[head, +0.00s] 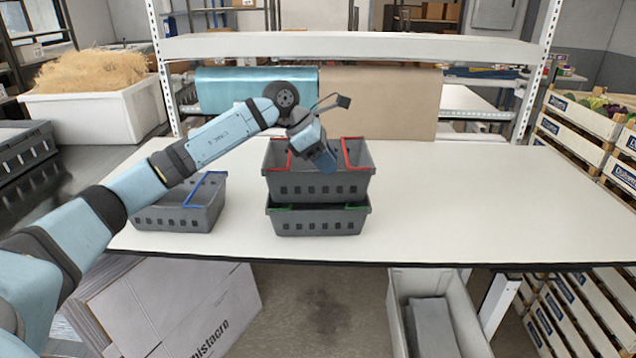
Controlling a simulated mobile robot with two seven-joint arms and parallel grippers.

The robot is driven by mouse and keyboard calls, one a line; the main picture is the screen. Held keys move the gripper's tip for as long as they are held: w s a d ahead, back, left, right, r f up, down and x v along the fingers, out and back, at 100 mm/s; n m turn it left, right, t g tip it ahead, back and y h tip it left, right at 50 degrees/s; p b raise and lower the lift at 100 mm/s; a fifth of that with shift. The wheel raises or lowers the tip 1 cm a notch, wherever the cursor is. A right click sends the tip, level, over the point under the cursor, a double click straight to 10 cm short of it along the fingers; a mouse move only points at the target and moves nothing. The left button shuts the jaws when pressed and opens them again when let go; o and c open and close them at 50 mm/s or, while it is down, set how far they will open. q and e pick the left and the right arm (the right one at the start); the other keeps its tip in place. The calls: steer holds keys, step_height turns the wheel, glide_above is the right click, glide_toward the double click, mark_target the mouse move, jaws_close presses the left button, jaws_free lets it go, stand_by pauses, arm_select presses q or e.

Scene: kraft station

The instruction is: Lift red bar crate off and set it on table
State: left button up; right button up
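The red bar crate (318,185) is a dark grey basket with red bars at its left and right. It sits on top of a grey crate with green bars (318,222), which stands on the white table (480,200). My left gripper (326,162) is over the red bar crate, its end pointing down at the crate's opening. The fingers are too dark and small to tell whether they are open or touch the crate. My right gripper does not show.
A grey crate with a blue bar (178,216) stands on the table to the left, under my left arm. The table's right half is clear. A white shelf frame (350,46) with teal and brown rolls stands behind. Wooden crates (580,120) stand at the right.

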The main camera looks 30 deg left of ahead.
mark_target(320, 172)
arm_select(q)
steer(key=a+r+y, duration=0.4)
steer(key=a+r, duration=0.1)
steer(key=a, duration=0.3)
steer(key=shift+t, duration=0.3)
steer(key=p+x, duration=0.1)
steer(key=x, duration=0.7)
steer(key=p+x, duration=0.1)
steer(key=x, duration=0.3)
steer(key=shift+w+f+p, duration=0.25)
steer(key=shift+w+p, duration=0.1)
steer(key=shift+w, duration=0.05)
steer(key=shift+w+d+f, duration=0.1)
steer(key=shift+w+f, duration=0.05)
steer(key=shift+f, duration=0.2)
jaws_close()
steer(key=shift+r, duration=0.1)
